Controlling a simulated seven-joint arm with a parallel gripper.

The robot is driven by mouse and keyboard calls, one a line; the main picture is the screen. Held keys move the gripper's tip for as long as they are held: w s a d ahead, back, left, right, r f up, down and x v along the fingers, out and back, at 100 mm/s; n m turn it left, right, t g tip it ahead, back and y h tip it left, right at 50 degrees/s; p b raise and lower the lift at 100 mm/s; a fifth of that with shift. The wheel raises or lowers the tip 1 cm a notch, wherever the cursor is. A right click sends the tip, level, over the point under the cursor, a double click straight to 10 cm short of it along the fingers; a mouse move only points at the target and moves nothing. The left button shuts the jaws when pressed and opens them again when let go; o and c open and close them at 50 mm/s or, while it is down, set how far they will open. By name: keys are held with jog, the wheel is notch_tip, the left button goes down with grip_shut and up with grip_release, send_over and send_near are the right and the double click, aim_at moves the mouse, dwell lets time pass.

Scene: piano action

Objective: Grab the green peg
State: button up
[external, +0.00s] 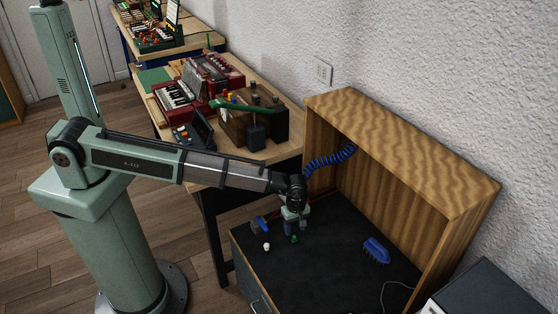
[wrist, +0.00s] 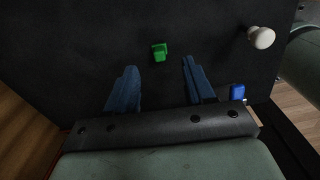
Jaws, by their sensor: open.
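The green peg (wrist: 159,52) stands out on the black work surface in the wrist view, just beyond the fingertips and roughly between their lines. My gripper (wrist: 159,68) is open, with its two blue fingers apart and nothing between them. In the external view my gripper (external: 292,228) points down over the black surface, and the green peg (external: 295,239) shows small right below it. I cannot tell the exact height gap between fingertips and peg.
A white knob (wrist: 261,38) stands to the right of the peg, with a blue object (wrist: 237,92) nearer my gripper. A blue brush (external: 376,250) lies to the right. A wooden surround (external: 420,190) walls the back. A coiled blue cable (external: 330,159) hangs at its left.

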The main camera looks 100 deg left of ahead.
aim_at(294, 239)
jog(key=shift+s+a+f, duration=0.1)
jog(key=shift+a+f, duration=0.05)
jog(key=shift+f, duration=2.55)
jog(key=shift+c, duration=0.4)
grip_shut()
